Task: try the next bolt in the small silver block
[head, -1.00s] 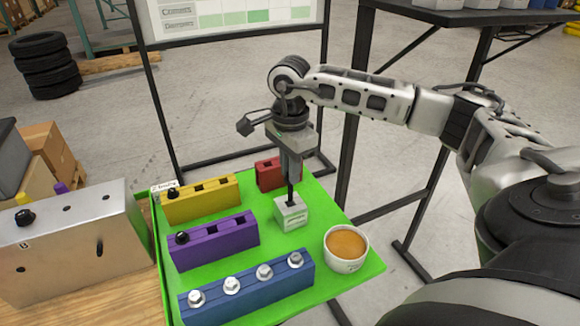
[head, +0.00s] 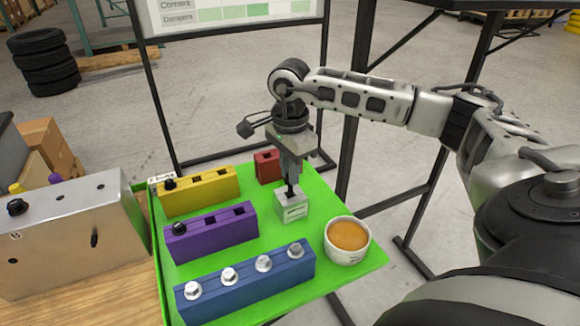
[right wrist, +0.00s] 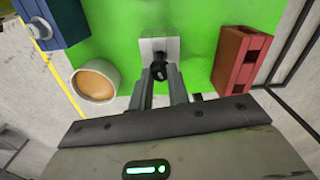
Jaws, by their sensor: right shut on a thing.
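The small silver block (head: 292,210) stands on the green board between the purple block and the bowl; it also shows in the right wrist view (right wrist: 154,46). My right gripper (head: 290,180) points straight down above it, shut on a black bolt (head: 290,191). The bolt is upright at the block's top, and its lower part is hidden, seemingly in the block's hole. In the right wrist view the bolt's dark head (right wrist: 159,70) sits between the fingertips. My left gripper is out of view.
A yellow block (head: 200,195) and a purple block (head: 215,232) each carry a black bolt. A blue block (head: 245,288) carries several silver bolts. A red block (head: 267,166) stands behind, a bowl (head: 347,255) at right. A large metal box (head: 70,240) is at left.

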